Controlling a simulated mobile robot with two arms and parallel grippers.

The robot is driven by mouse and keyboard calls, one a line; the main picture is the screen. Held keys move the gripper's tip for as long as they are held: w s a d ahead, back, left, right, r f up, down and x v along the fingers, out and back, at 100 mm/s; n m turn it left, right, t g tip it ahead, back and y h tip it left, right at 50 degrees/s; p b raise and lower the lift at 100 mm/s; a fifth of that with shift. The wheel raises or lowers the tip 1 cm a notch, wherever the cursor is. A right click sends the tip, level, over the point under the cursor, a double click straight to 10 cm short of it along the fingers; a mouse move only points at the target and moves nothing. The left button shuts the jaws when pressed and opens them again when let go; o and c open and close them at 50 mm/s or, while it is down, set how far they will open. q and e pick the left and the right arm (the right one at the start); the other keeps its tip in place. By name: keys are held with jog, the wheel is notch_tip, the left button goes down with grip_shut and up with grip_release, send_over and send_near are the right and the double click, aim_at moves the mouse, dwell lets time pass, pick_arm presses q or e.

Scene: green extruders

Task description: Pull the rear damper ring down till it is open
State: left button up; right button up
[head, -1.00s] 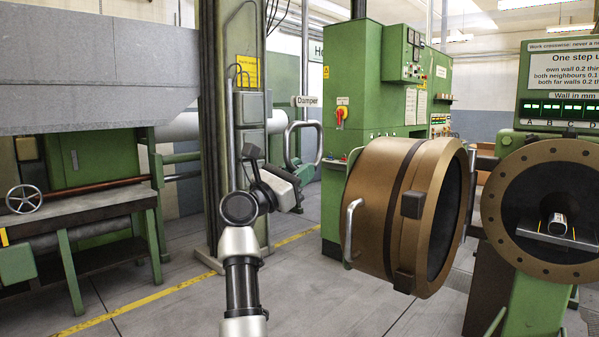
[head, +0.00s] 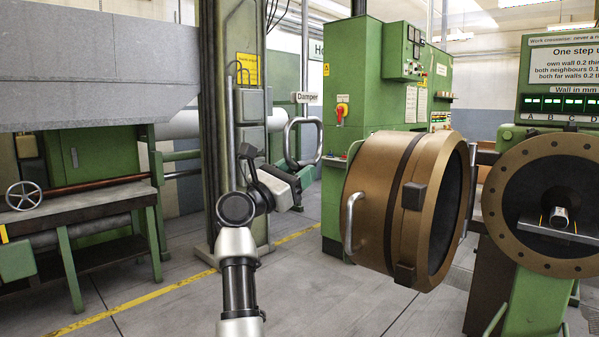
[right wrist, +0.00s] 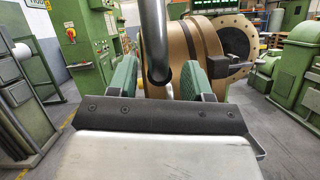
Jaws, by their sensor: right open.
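The damper ring (head: 319,143) is a grey, rounded metal loop below the "Damper" sign (head: 306,98), by the green column. My right gripper (head: 296,184) is at the ring's lower end in the head view. In the right wrist view its two green fingers (right wrist: 160,80) stand apart, open. The ring's dark grey bar (right wrist: 154,40) comes down from the top between them, with gaps to both sides. Whether it touches the palm is hidden. My left gripper is not in view.
A large bronze drum (head: 375,195) with a side handle stands to the right, and a bronze-flanged die head (head: 495,215) beyond it. A green cabinet (head: 365,80) stands behind. A bench with a handwheel (head: 23,196) is at left. The grey floor between is clear.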

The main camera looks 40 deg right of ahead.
jog(key=b+v, duration=0.3)
jog(key=v, duration=0.7)
jog(key=shift+f, duration=0.2)
